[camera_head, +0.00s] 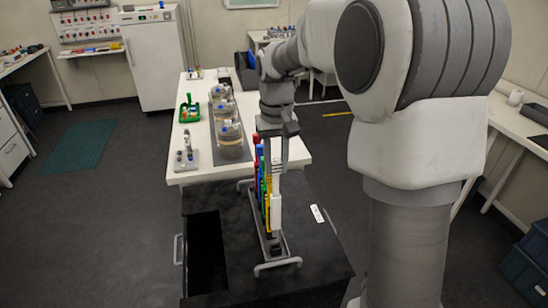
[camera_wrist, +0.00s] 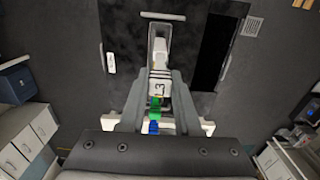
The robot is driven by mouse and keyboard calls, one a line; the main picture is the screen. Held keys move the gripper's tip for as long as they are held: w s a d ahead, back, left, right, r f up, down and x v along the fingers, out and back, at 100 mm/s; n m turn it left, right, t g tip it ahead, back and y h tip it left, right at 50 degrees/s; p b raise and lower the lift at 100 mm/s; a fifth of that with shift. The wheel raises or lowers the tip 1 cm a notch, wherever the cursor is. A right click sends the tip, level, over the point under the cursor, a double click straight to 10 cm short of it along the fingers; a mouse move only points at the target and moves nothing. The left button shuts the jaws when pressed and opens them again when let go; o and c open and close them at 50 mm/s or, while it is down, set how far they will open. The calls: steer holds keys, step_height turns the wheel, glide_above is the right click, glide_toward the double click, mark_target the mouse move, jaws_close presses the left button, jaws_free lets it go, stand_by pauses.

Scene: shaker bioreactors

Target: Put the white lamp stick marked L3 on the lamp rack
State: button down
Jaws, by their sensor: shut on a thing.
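The white lamp stick (camera_head: 276,212) stands upright in my gripper (camera_head: 273,165), at the near end of the row of coloured sticks. In the wrist view, the stick's marked top (camera_wrist: 158,87), with a "3" readable, lies between the two grey fingers of my gripper (camera_wrist: 159,80), which are shut on it. The lamp rack (camera_head: 285,262) is a narrow grey carrier with handles on the dark cart top. Blue, red, green and yellow sticks (camera_head: 262,190) stand in it. I cannot tell whether the white stick's lower end is seated in the rack or just above it.
The black cart top (camera_head: 320,255) has free room to the right of the rack, with a small white label (camera_head: 318,213). A dark opening (camera_head: 205,250) lies on the left. Behind, a white table (camera_head: 200,170) carries glass vessels (camera_head: 230,138) and a green tray (camera_head: 190,112).

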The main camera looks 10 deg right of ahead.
steer(key=b, duration=0.4)
glide_above(276, 197)
steer(key=shift+w+f, duration=0.15)
steer(key=shift+f, duration=2)
steer(key=shift+r+p, duration=0.1)
steer(key=shift+p, duration=0.2)
steer(key=shift+f+b, duration=1.1)
steer(key=shift+f, duration=1)
stand_by(0.8)
steer(key=c, duration=0.5)
jaws_free()
